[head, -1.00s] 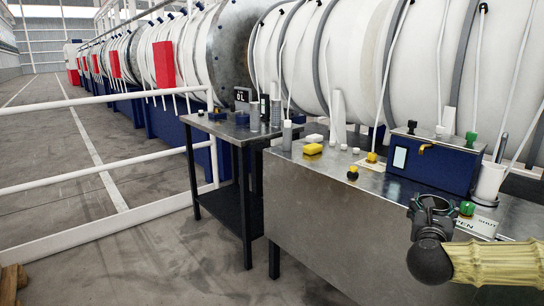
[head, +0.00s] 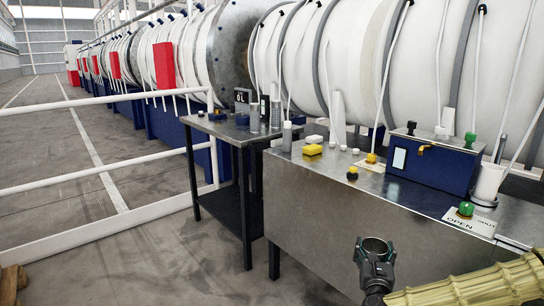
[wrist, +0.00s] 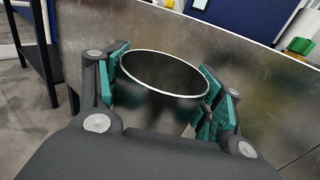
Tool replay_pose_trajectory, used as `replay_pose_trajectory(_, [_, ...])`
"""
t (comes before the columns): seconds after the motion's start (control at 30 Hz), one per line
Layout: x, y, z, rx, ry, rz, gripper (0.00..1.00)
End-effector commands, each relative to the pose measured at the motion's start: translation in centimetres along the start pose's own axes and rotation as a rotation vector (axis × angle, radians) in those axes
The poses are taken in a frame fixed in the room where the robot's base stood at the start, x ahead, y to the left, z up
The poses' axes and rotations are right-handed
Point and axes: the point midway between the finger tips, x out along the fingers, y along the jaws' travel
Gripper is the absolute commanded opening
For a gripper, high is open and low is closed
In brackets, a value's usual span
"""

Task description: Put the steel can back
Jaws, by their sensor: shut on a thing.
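The steel can (wrist: 150,108) is an open-topped metal cylinder, seen in the wrist view with its rim up and a dark inside. My gripper (wrist: 165,95) is shut on it, with green pads on both sides. In the head view my gripper (head: 375,256) is in front of the steel bench's front face, below the level of its top. The can's round rim (head: 376,243) shows there, and the rest of it is mostly hidden by the fingers.
The steel bench (head: 300,205) carries a blue box (head: 432,165), a white cup (head: 488,183), a green knob (head: 466,209) on a sign and yellow-topped items. A dark table (head: 225,130) with several cylinders stands to the left. A white railing (head: 70,165) bounds the open floor.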

Motion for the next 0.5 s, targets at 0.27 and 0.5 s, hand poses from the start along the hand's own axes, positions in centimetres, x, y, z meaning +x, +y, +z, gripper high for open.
replay_pose_trajectory(0.27, [-2.0, 4.8, -7.1, -0.002, 0.004, 0.116, 0.36])
replay_pose_trajectory(0.5, [-4.4, 8.4, -12.3, -0.002, 0.002, 0.206, 0.36])
